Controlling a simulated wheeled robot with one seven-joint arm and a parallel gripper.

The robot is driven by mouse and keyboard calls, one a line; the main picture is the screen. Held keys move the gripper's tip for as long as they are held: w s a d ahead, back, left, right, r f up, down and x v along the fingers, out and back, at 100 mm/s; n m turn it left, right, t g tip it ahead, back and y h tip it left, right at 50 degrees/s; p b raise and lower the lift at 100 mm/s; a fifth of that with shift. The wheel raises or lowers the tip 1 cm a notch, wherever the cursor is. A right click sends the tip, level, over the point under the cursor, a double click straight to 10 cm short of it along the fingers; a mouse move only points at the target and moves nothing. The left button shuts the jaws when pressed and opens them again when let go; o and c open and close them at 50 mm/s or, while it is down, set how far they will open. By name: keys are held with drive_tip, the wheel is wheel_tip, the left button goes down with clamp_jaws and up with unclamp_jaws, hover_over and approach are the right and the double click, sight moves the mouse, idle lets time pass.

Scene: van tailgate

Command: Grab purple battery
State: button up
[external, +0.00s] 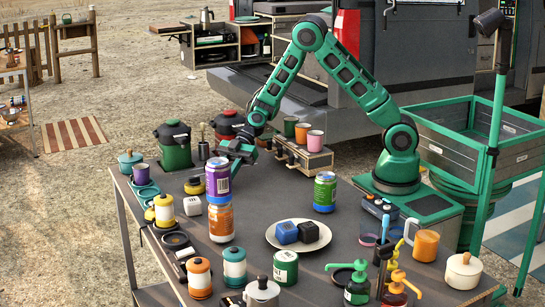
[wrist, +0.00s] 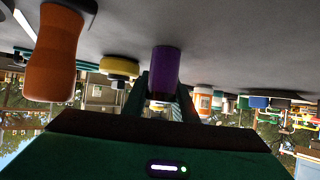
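The purple battery, a purple cylinder with a pale label (external: 218,180), shows in the external view directly above an orange jar (external: 221,224). I cannot tell whether it stands on the jar or behind it. In the wrist view, which is upside down, the purple cylinder (wrist: 165,72) fills the space between my two fingers. My gripper (external: 232,154) is at the cylinder's upper end in the external view. The fingers (wrist: 164,90) flank the cylinder, but I cannot tell whether they press on it.
Several jars and bottles crowd the front edge.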

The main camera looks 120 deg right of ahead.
clamp_jaws()
drive_tip(key=shift+r, duration=0.15)
